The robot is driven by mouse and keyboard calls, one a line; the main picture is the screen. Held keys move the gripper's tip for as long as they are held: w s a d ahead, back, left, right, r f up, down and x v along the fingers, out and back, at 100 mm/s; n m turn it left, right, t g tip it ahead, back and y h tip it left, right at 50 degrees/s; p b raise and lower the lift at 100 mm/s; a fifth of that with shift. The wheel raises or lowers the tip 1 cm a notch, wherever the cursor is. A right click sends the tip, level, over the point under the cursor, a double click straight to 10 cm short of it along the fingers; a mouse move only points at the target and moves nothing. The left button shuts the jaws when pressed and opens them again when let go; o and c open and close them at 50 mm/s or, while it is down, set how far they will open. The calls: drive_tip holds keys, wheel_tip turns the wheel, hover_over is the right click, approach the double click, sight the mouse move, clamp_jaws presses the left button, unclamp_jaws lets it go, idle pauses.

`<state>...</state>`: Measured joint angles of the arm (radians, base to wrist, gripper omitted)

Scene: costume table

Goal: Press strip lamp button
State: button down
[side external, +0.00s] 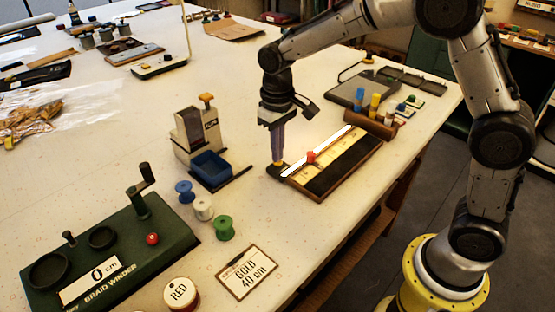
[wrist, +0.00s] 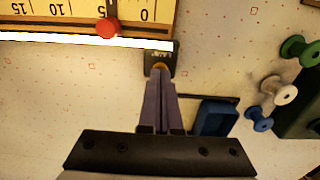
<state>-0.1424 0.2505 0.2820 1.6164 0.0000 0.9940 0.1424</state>
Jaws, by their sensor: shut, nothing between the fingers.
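The strip lamp (side external: 318,150) is a bright white glowing bar along the edge of a ruler board; it also shows lit in the wrist view (wrist: 90,39). At its near left end is a small dark block (wrist: 160,50) with a lettered label. A yellow-orange button (wrist: 160,66) sits on that block, partly hidden by my fingertips. My gripper (side external: 277,160) points down with its fingers together and empty, its tips at the button. I cannot tell whether they touch it or are just above it.
The ruler board (side external: 345,170) carries a red knob (side external: 311,157). Left of my gripper stand a dispenser with a blue tray (side external: 212,168), several spools (side external: 204,208) and a green braid winder (side external: 110,250). A rack of colored pegs (side external: 370,122) lies beyond the board.

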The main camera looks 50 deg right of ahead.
drive_tip(key=shift+r, duration=3.15)
drive_tip(key=s+d+r+t, duration=0.3)
drive_tip(key=s+d+r, duration=0.1)
drive_tip(key=s+r, duration=0.7)
drive_tip(key=s+d+f+t, duration=0.1)
drive_tip(key=s+f, duration=0.2)
drive_tip(key=s, duration=0.4)
drive_tip(key=s+d+f+t, duration=0.1)
drive_tip(key=s+f, duration=0.3)
drive_tip(key=s, duration=0.3)
drive_tip(key=shift+s+t, duration=0.25)
drive_tip(key=shift+t, duration=0.05)
